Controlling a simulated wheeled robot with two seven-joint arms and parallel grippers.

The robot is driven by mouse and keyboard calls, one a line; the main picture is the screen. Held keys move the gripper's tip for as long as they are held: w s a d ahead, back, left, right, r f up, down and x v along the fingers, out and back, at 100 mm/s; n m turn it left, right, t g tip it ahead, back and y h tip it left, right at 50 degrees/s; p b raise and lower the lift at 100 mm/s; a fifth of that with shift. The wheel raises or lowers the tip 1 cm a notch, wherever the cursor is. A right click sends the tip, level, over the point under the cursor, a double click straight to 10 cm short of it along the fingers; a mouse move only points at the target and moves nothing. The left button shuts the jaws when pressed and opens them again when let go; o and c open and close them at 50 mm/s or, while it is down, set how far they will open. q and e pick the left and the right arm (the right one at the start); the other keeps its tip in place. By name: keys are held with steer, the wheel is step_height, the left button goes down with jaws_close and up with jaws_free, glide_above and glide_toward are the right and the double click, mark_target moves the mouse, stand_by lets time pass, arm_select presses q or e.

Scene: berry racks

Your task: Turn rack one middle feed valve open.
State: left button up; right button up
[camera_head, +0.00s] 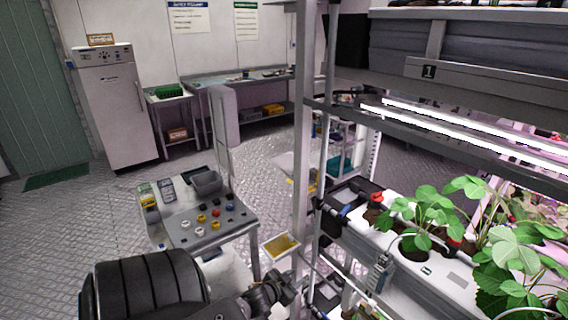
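Rack one, with a label "1" (429,72) on its upper beam, fills the right side. On its middle level is a white grow channel (440,272) with leafy strawberry plants. My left gripper (282,291) is at the bottom centre, low beside the rack's front post and apart from the blue part. Its fingers are too dark to read. My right gripper is out of view.
A small yellow tray (281,245) is by the post. A metal table (205,222) with coloured knobs stands to the left.

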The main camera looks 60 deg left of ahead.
arm_select(q)
steer(key=s+f+g, duration=0.2)
steer(key=s+f, duration=0.2)
steer(key=f, duration=0.5)
steer(key=shift+s+d+f+b, duration=0.25)
steer(key=shift+b, duration=0.2)
steer(key=n+t+y+b, duration=0.2)
steer(key=n+t+b, duration=0.15)
steer(key=t, duration=0.25)
glide_toward(345, 208)
steer(key=p+x, duration=0.3)
steer(key=x, duration=0.5)
steer(key=shift+w+p, duration=0.2)
steer(key=shift+p, duration=0.2)
steer(key=shift+x, duration=0.75)
